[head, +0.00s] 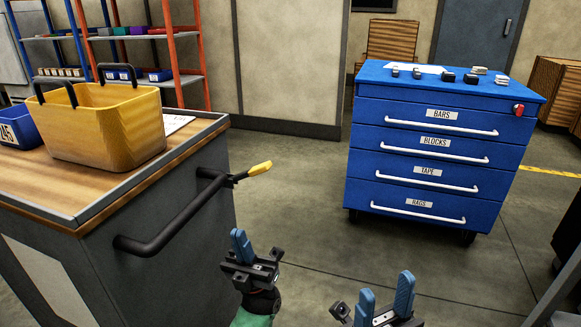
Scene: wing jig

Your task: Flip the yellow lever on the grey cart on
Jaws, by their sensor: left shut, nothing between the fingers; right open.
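The grey cart (85,265) stands at the left of the head view, with a wooden top and a black push handle on its side. The yellow lever (259,169) sticks out to the right from a dark mount near the upper end of that handle. My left gripper (241,241) is below the lever in the picture, apart from it, with its blue fingers together and nothing between them. My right gripper (385,297) is open and empty at the bottom of the view, right of the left gripper, its blue fingers apart.
A yellow basket (105,135) and a blue bin (18,127) sit on the cart top. A blue drawer cabinet (440,150) with several small dark items on top stands at the right. A shelf rack (130,37) is behind the cart. The floor between cart and cabinet is clear.

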